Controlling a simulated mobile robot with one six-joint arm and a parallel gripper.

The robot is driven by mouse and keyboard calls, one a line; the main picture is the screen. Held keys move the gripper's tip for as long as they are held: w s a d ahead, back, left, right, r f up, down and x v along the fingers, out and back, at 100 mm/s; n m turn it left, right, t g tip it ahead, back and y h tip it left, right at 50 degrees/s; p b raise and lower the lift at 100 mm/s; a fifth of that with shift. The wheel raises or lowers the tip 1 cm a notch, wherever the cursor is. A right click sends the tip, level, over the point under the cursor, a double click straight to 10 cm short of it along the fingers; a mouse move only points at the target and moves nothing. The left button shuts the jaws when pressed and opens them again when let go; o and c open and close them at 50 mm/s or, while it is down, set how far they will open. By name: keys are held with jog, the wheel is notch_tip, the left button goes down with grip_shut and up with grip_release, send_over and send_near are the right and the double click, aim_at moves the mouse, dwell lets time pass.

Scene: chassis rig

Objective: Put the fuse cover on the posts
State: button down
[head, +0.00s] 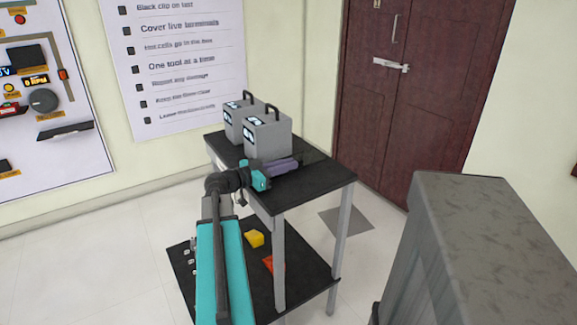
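My gripper (268,175) is at the end of my teal and black arm, over the upper shelf of a black cart. A purple-grey piece (284,166) lies right at its tip; I cannot tell whether the fingers hold it or only sit beside it. A dark, see-through shape (314,157) shows just right of that piece; it may be the fuse cover, but it is too faint to be sure. Small pale upright pieces (191,262) stand at the left of the lower shelf; I cannot tell whether they are the posts. The finger opening is too small to make out.
Two grey boxes with black handles (267,134) stand behind my gripper on the upper shelf (325,178). A yellow block (254,239) and a red-orange piece (268,263) lie on the lower shelf. A grey cabinet-like block (470,250) fills the right foreground. The upper shelf's front right is clear.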

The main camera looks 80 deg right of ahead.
jog(key=shift+r, duration=0.15)
jog(key=shift+r, duration=4.9)
